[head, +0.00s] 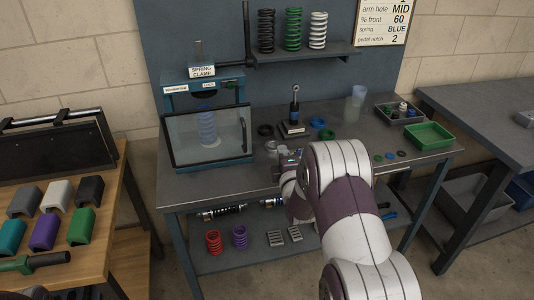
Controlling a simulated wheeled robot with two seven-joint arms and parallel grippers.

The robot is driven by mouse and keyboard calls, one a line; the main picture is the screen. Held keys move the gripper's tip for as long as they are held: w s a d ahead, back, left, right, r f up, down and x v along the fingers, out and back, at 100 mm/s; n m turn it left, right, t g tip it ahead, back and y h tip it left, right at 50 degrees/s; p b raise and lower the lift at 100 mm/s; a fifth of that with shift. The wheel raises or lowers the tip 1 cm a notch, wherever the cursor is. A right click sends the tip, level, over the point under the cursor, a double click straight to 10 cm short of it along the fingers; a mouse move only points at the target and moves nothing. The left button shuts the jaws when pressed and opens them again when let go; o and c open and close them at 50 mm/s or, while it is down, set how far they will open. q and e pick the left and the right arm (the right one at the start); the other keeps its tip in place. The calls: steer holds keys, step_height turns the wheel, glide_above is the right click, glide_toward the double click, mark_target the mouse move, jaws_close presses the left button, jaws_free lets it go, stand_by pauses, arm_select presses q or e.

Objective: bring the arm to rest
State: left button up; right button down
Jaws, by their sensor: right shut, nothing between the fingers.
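My right arm (345,195) comes in from the bottom right, white with dark purple bands, and bends over the front edge of the grey workbench (200,186). Its wrist points away from me, and my right gripper (287,158) is small and partly hidden by the arm, over the middle of the bench. It is shut and holds nothing. My left gripper is not in view.
Left of the right gripper stands the spring clamp (203,72) with a clear guard (209,137). Behind it is a damper (295,108) upright on a block. A green tray (428,135) is at right. Springs (240,237) stand on the lower shelf.

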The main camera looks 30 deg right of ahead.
steer(key=s+d+f+m+g+y, duration=0.1)
steer(key=s+f+m+g, duration=0.55)
steer(key=s+f, duration=0.2)
steer(key=s+a+f+m+g+y+p, duration=0.1)
steer(key=s+a+m+g+y+p, duration=0.1)
steer(key=s+a+m+g, duration=0.25)
arm_select(q)
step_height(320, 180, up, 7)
steer(key=p, duration=0.5)
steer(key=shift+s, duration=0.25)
arm_select(e)
steer(key=s+a+r+m+g+y, duration=0.1)
steer(key=s+a+r+g, duration=0.1)
steer(key=s+a+r, duration=0.3)
steer(key=s+a+r+m+g+y, duration=0.1)
steer(key=s+a+r+m+g, duration=0.1)
steer(key=s+a+r, duration=0.3)
steer(key=shift+s+a+r+g, duration=0.15)
steer(key=shift+s+a+g, duration=0.15)
steer(key=shift+s+a, duration=2.3)
